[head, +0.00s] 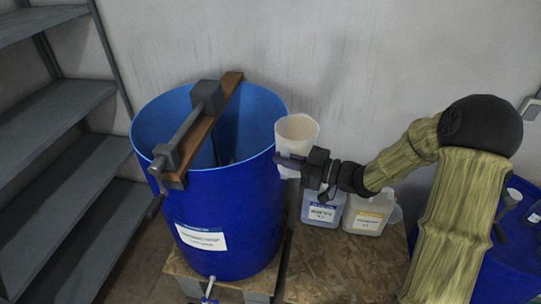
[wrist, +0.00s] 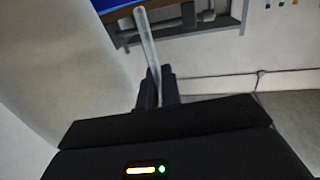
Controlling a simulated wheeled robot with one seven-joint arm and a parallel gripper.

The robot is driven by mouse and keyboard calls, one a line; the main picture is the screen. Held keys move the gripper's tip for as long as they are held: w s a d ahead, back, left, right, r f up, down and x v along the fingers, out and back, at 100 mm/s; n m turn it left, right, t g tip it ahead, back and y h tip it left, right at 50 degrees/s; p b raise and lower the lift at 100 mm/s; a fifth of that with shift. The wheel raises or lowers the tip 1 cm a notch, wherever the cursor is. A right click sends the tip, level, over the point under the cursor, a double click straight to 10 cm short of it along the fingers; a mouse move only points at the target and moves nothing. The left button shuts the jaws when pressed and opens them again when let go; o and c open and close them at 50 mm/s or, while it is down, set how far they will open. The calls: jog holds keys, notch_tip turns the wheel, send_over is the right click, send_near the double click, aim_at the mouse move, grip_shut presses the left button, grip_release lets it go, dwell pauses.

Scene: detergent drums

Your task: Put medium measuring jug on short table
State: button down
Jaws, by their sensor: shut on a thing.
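The measuring jug (head: 297,130), a pale translucent cup, is held upright in the air beside the right rim of the big blue drum. My gripper (head: 287,162) is shut on it at its lower part. In the wrist view, a pale narrow strip (wrist: 147,45) stands between my gripper's fingers (wrist: 155,92); it seems to be part of the jug. A low wooden-topped surface (head: 335,275) lies below and right of the drum; it may be the short table.
The open blue drum (head: 228,205) has a wooden bar (head: 213,120) with a clamped stirrer across its top. Two labelled containers, one blue-labelled (head: 321,212) and one yellow-labelled (head: 368,214), stand at the wooden top's back. Its front is clear. Grey shelves (head: 60,115) stand left.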

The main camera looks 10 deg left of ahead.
jog(key=w+d+f+m+t+h, duration=0.2)
jog(key=d+f+m+t+h, duration=0.3)
jog(key=f, duration=0.3)
jog(key=w+d+f+m+t+h, duration=0.25)
jog(key=d+f+t, duration=0.25)
jog(key=d+f, duration=0.25)
jog(key=s+d+f+m+t+h+b, duration=0.1)
jog(key=s+d+f+m+h+b, duration=0.1)
jog(key=f, duration=0.6)
jog(key=s+d+f+m+t+h+b, duration=0.1)
jog(key=s+f+m+h+b, duration=0.1)
jog(key=f, duration=0.5)
jog(key=s+d+f+m+t+h+b, duration=0.1)
jog(key=s+d+f+m+h+b, duration=0.1)
jog(key=f+h, duration=0.4)
notch_tip(320, 180, down, 3)
jog(key=shift+s+d+r+m, duration=0.2)
jog(key=shift+s+d+m, duration=0.1)
jog(key=shift+s+m, duration=0.45)
jog(key=shift+d, duration=0.1)
